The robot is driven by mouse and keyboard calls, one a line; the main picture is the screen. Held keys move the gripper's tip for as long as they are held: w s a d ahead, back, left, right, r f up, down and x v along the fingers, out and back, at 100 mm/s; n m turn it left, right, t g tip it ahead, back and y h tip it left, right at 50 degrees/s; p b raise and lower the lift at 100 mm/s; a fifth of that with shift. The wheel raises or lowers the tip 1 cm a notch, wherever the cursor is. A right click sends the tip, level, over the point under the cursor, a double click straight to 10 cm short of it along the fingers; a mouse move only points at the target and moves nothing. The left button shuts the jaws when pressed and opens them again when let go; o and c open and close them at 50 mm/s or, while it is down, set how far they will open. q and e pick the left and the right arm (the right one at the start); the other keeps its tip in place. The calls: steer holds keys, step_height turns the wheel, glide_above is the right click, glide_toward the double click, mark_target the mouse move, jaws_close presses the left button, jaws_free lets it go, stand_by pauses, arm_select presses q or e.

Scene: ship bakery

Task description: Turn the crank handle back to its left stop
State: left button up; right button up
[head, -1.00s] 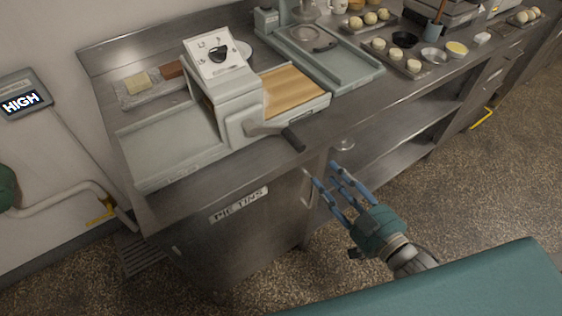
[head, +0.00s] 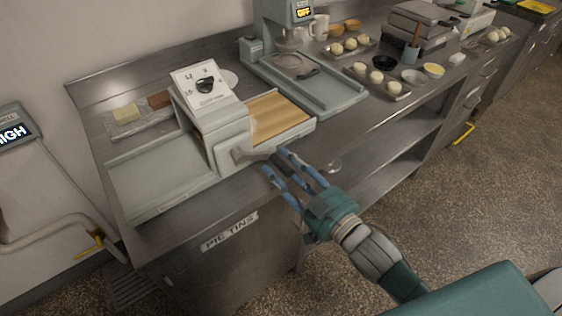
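The crank handle (head: 252,154) sticks out to the right from the front of the cream dough-sheeter-like machine (head: 220,141). Its pale arm shows; its dark grip is mostly hidden at the fingers. My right gripper (head: 277,164) is at the grip end of the crank with its blue fingers spread, some on either side of the grip. I cannot tell whether they touch it. My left gripper is not in view.
A grey-green mixer base (head: 325,88) and a tray of dough balls (head: 377,84) stand further right.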

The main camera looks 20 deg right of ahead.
steer(key=shift+w+a, duration=0.2)
steer(key=shift+w, duration=0.3)
jaws_close()
